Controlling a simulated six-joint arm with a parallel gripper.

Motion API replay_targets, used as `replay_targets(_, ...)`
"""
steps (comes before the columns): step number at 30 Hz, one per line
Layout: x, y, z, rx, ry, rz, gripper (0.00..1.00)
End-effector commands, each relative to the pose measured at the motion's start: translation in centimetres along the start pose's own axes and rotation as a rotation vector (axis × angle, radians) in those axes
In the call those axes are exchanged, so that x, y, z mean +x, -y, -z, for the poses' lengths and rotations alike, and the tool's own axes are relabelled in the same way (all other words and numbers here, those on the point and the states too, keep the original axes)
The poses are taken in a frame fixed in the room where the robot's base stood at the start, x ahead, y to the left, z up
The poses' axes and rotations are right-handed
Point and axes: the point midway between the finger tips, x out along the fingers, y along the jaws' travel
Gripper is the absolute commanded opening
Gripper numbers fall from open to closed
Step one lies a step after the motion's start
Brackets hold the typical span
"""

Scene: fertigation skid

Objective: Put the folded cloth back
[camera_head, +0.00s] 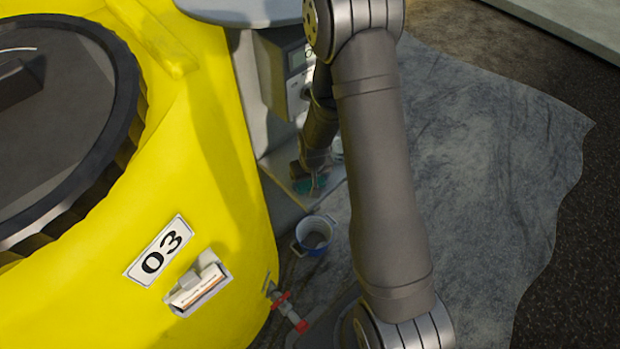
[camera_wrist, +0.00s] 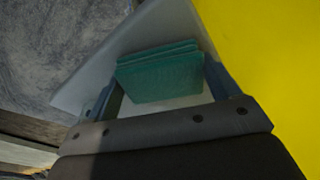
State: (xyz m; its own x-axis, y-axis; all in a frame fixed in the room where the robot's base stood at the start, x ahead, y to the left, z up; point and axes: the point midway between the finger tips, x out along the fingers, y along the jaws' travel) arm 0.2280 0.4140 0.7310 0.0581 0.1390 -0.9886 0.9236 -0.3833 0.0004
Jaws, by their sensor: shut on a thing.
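The folded cloth is teal green and layered; it shows in the wrist view (camera_wrist: 160,74) between my two fingers. My gripper (camera_wrist: 162,82) is shut on it. In the head view, my gripper (camera_head: 312,183) is small and partly hidden, low over a grey shelf (camera_head: 285,175) beside the yellow tank, with a bit of teal at its tip. In the wrist view a pale grey surface (camera_wrist: 85,88) lies behind the cloth. I cannot tell whether the cloth touches it.
The yellow tank (camera_head: 215,140) marked 03 stands close on the left. A grey control box (camera_head: 285,70) is above the shelf. A blue-rimmed bucket (camera_head: 314,236) stands below, near a red-handled valve (camera_head: 285,306). A grey sheet (camera_head: 480,160) covers open floor on the right.

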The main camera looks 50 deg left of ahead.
Motion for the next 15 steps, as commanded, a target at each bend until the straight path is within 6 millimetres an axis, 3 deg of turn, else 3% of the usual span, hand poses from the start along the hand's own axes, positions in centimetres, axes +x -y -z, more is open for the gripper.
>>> replay_targets(3,0.28,0.00,-0.07,0.000,0.001,0.000,0.60)
replay_targets(4,0.32,0.00,-0.07,0.000,0.001,0.000,0.83)
replay_targets(7,0.27,0.00,-0.05,0.000,0.000,0.000,1.00)
replay_targets(15,0.10,-0.01,-0.03,-0.001,0.000,0.000,1.00)
